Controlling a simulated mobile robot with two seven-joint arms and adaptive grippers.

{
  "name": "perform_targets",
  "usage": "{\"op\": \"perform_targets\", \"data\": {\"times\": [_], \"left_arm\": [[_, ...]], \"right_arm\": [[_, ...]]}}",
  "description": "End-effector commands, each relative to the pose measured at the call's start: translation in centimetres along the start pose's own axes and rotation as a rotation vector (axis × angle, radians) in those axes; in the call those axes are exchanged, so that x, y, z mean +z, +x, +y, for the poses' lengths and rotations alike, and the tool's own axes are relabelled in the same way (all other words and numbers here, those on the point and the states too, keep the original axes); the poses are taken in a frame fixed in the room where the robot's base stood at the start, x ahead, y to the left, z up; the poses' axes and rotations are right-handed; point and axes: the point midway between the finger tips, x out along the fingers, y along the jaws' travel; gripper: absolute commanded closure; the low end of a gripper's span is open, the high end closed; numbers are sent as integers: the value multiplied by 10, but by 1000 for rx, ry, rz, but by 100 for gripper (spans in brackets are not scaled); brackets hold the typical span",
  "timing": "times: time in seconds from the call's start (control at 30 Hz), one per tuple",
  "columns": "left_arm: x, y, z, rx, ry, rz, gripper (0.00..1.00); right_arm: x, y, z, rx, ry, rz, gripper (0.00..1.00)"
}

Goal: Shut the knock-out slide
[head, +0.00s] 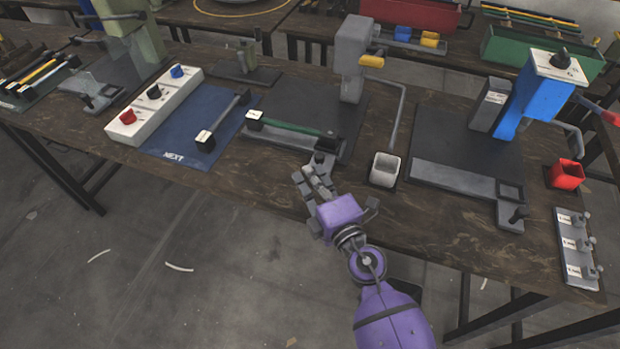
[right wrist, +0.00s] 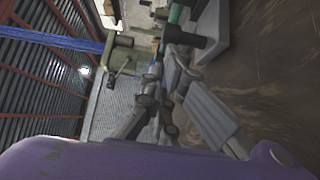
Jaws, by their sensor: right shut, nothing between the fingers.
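The middle rivet press (head: 352,50) has a black base plate with a slide along its front edge, with a green bar (head: 292,126) and a small black knob (head: 325,143) at its right end. I take this as the knock-out slide, but cannot tell for sure how far it stands out. My right gripper (head: 311,166) is shut and empty, just in front of the knob. In the right wrist view the fingertips (right wrist: 172,58) are close to a black cylindrical knob (right wrist: 186,38); whether they touch is unclear. My left gripper is out of view.
A blue press (head: 537,92) with its own front slide (head: 455,179) stands to the right. A button box (head: 155,104) and blue mat (head: 188,143) lie to the left. The table's front edge is near my arm.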

Motion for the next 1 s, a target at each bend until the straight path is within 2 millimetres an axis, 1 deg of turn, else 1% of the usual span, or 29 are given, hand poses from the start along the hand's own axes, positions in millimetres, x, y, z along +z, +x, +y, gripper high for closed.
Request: {"op": "perform_targets", "data": {"times": [0.17,0.27,0.37,0.4,0.5,0.6,0.7,0.8,1.0], "left_arm": [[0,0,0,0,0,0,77],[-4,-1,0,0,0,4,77],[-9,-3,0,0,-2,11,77],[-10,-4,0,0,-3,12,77],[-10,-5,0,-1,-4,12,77],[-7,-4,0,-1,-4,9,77],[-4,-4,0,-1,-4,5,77],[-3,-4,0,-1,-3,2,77],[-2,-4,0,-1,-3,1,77]], "right_arm": [[1,1,0,0,-1,0,100],[8,9,1,1,-4,1,100],[25,27,3,4,-6,2,100],[33,35,4,4,-6,1,100],[53,55,3,3,-4,2,100],[69,70,1,1,-3,2,100],[79,80,0,0,-2,2,100],[83,83,0,0,0,1,100],[84,84,0,0,0,0,100]]}}
